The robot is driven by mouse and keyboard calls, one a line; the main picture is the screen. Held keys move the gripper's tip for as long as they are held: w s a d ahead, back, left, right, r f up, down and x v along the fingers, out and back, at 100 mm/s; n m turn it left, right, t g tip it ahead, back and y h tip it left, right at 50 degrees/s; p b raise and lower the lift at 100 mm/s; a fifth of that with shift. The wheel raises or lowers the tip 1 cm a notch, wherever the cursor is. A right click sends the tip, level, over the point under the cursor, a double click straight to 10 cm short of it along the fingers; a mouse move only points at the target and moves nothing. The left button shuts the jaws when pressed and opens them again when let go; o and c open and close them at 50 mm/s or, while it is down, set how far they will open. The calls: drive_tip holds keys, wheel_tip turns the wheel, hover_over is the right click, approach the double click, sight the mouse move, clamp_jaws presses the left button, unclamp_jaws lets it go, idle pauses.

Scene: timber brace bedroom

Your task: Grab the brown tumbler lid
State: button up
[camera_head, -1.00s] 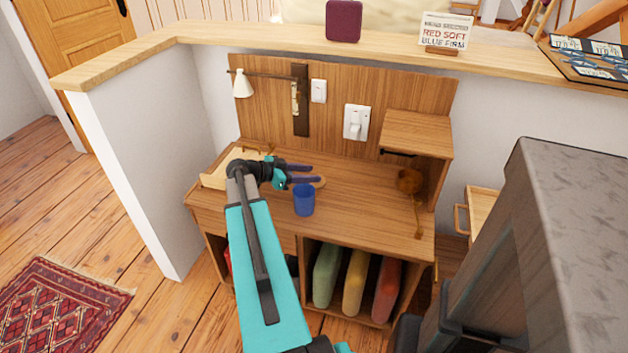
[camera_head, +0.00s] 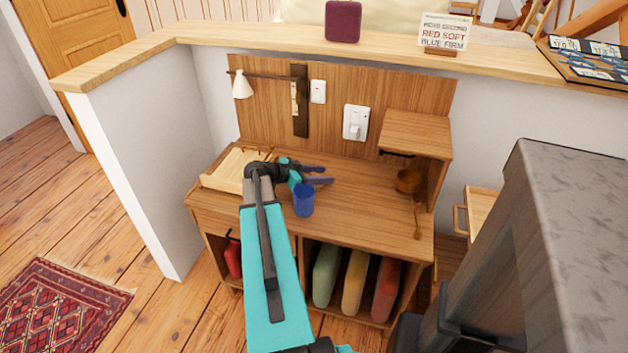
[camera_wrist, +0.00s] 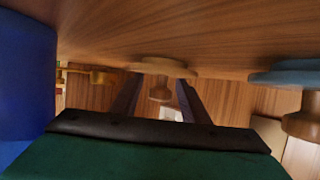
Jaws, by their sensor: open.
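The brown lid (camera_wrist: 168,68) is a round wooden disc with a small knob on the desk, shown upside down in the wrist view. It lies ahead of my gripper (camera_wrist: 157,100), its knob appearing between the two dark fingers, with no clear contact. In the head view my gripper (camera_head: 323,175) is low over the desk, open and empty, and I cannot make out the lid there. A blue tumbler (camera_head: 303,201) stands upright just in front of the fingers; it also fills the left edge of the wrist view (camera_wrist: 25,75).
A blue-grey disc (camera_wrist: 280,77) with a brown knob is at the right of the wrist view. A wooden tray (camera_head: 228,172) lies left on the desk (camera_head: 365,215). A brown cup (camera_head: 408,181) is under the right shelf. The desk between is clear.

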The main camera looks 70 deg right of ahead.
drive_tip(key=shift+s+d+f, duration=0.2)
drive_tip(key=shift+s+d, duration=0.05)
drive_tip(key=shift+d, duration=0.05)
idle(0.4)
clamp_jaws()
